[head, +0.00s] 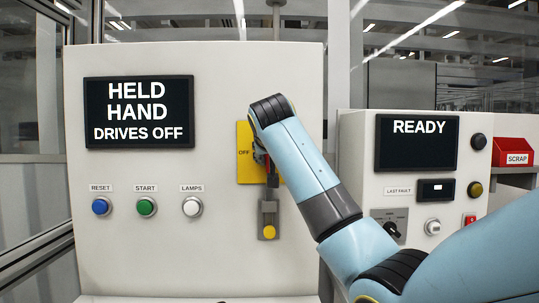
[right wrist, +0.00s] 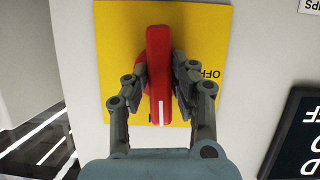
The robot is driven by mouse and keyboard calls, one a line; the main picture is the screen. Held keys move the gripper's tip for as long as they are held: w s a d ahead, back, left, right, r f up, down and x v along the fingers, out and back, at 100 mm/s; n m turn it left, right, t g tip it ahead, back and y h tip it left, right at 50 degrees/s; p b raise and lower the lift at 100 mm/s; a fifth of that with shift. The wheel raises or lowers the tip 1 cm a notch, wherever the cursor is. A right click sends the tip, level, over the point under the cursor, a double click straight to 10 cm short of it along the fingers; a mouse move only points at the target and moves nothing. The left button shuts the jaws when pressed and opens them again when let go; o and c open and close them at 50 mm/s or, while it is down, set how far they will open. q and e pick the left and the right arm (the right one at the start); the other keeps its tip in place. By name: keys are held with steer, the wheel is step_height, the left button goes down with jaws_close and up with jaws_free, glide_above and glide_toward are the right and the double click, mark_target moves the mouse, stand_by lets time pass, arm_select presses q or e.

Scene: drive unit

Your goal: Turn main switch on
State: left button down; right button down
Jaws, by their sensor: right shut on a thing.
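The main switch is a red handle (right wrist: 158,45) on a yellow plate (right wrist: 215,40) with the word OFF on it. In the right wrist view the handle runs up and down the picture, with a white mark near its lower end. My right gripper (right wrist: 160,75) is shut on the handle, one finger on each side. In the head view the yellow plate (head: 244,165) is on the pale panel, with OFF showing at its left. My right gripper (head: 263,163) and forearm cover most of the handle there. My left gripper is not in view.
A screen (head: 138,112) reads HELD HAND DRIVES OFF. Below it are blue (head: 101,206), green (head: 146,207) and white (head: 192,206) buttons. A grey fitting with a yellow knob (head: 269,232) is under the plate. A second cabinet's screen (head: 417,143) reads READY. A red SCRAP bin (head: 513,150) is far right.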

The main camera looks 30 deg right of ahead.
steer(key=shift+f, duration=0.2)
stand_by(0.3)
steer(key=c, duration=1.4)
jaws_free()
steer(key=shift+o, duration=1.4)
steer(key=shift+r, duration=0.15)
steer(key=v, duration=1.2)
steer(key=shift+d, duration=0.1)
